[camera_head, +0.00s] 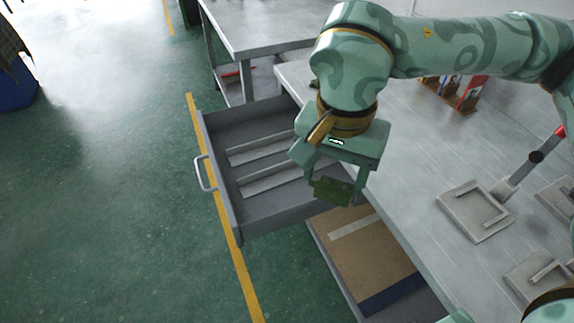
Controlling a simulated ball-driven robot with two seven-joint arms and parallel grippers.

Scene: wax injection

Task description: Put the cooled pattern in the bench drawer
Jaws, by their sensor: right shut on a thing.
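My right gripper (332,192) points down and is shut on a small dark green pattern (331,189), which shows between its fingers. The bench drawer (222,198) is grey and pulled out to the left of the bench, with a light handle (204,174) on its front. Two pale raised strips run along its floor. The gripper and pattern appear over the drawer's right part, near the bench edge. The height of the pattern above the drawer floor is hard to tell. The gripper hides part of the drawer's right side. My left gripper is not in view.
The metal bench (408,180) carries several flat metal fixtures (475,212) at right and colourful boxes (464,92) at the back. A brown board (372,262) lies below the bench. A second table (262,30) stands behind. Green floor left of the drawer is clear.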

